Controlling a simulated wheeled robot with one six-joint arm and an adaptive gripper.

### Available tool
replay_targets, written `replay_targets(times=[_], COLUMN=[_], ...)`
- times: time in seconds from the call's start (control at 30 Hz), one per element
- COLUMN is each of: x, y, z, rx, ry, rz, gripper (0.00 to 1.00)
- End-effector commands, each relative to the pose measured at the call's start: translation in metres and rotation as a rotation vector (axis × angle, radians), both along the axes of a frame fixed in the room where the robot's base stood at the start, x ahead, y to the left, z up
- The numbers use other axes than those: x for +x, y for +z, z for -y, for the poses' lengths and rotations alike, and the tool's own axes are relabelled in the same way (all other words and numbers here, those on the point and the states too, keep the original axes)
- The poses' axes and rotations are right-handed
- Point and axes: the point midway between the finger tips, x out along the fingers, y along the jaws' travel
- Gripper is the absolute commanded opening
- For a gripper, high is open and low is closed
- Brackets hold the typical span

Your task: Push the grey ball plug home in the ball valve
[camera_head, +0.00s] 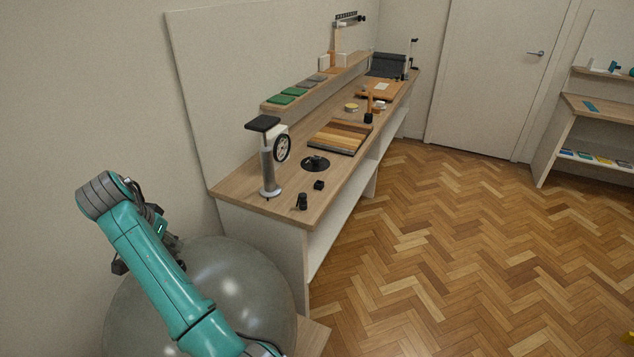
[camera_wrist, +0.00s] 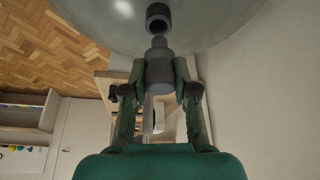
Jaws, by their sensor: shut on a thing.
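The large grey ball (camera_head: 235,290) sits at the lower left in the head view, partly behind my arm. Its curved surface (camera_wrist: 95,22) fills the top of the wrist view. The valve (camera_wrist: 158,18) is a dark, hollow ring standing out from the ball, its opening toward my gripper. My gripper (camera_wrist: 160,76) is shut on the grey plug (camera_wrist: 158,58), a stepped cylinder with its narrower tip pointing at the valve. The plug is roughly in line with the opening; its tip looks just outside, and I cannot tell if they touch. The head view does not show plug or valve.
A long wooden workbench (camera_head: 330,195) runs along the wall beyond the ball, with a press-like device (camera_head: 268,165), a black disc (camera_head: 315,163) and a striped board (camera_head: 341,137) on it. The parquet floor (camera_head: 455,240) to the right is clear.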

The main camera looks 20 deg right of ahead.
Motion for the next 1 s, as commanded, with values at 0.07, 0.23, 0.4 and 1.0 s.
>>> replay_targets(times=[0.07, 0.23, 0.4, 1.0], x=[0.0007, 0.0014, 0.0014, 0.0015], y=[-0.0041, -0.0077, -0.0078, -0.0074], z=[0.0026, 0.0047, 0.0047, 0.0048], rx=[-0.001, 0.0, 0.0, 0.0], ry=[0.0, -0.001, -0.001, -0.001], rz=[-0.001, -0.001, 0.0, 0.0], gripper=[0.0, 0.0, 0.0, 0.0])
